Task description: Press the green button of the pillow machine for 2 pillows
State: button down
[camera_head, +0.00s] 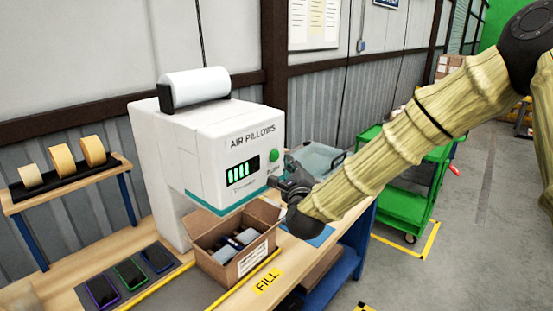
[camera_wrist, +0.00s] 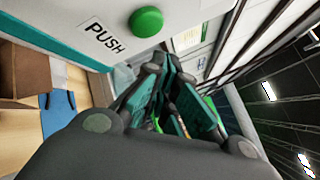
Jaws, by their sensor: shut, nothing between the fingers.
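The white pillow machine (camera_head: 215,150), marked AIR PILLOWS, stands on the bench with a dark display (camera_head: 242,172) of several lit green bars. Its round green button (camera_head: 275,155) is on the front, right of the display. In the wrist view the green button (camera_wrist: 146,21) is beside a PUSH label (camera_wrist: 106,39). My gripper (camera_head: 274,181) is shut and empty, just below the button in the head view. In the wrist view my gripper (camera_wrist: 172,75) has its fingers apart from the button in the picture; contact with the machine cannot be told.
An open carton (camera_head: 238,262) with dark items inside sits below the machine. Several phones (camera_head: 130,274) lie on a dark mat at left, near a rack of tape rolls (camera_head: 62,158). A clear bin (camera_head: 322,158) is behind my arm. A green cart (camera_head: 408,205) stands at right.

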jog(key=s+d+b, duration=0.1)
jog(key=s+d, duration=0.1)
jog(key=shift+d, duration=0.35)
dwell(0.8)
jog(key=s+d+f+n+g, duration=0.25)
jog(key=s+f+n, duration=0.2)
jog(key=f, duration=0.75)
jog(key=s+d+f+n+g, duration=0.2)
jog(key=s+f+n+g, duration=0.3)
jog(key=f, duration=0.8)
jog(key=s+d+f+n+g, duration=0.1)
jog(key=s+d+f+n, duration=0.15)
jog(key=s+f, duration=0.7)
jog(key=s+d+f+n+g+h, duration=0.1)
jog(key=s+d+f+n+g, duration=0.2)
jog(key=s+f, duration=0.4)
jog(key=s+d+f+n+g+b, duration=0.1)
jog(key=s+d+f+n+g, duration=0.2)
jog(key=s, duration=1.1)
jog(key=s+d+f+n+g+h, duration=0.1)
jog(key=s+d+f+n+g, duration=0.3)
jog(key=s+d+f+n, duration=0.2)
jog(key=s+d+f, duration=0.2)
jog(key=s+f, duration=0.2)
jog(key=f, duration=0.1)
jog(key=shift+s+h, duration=0.25)
jog(key=shift+h, duration=0.05)
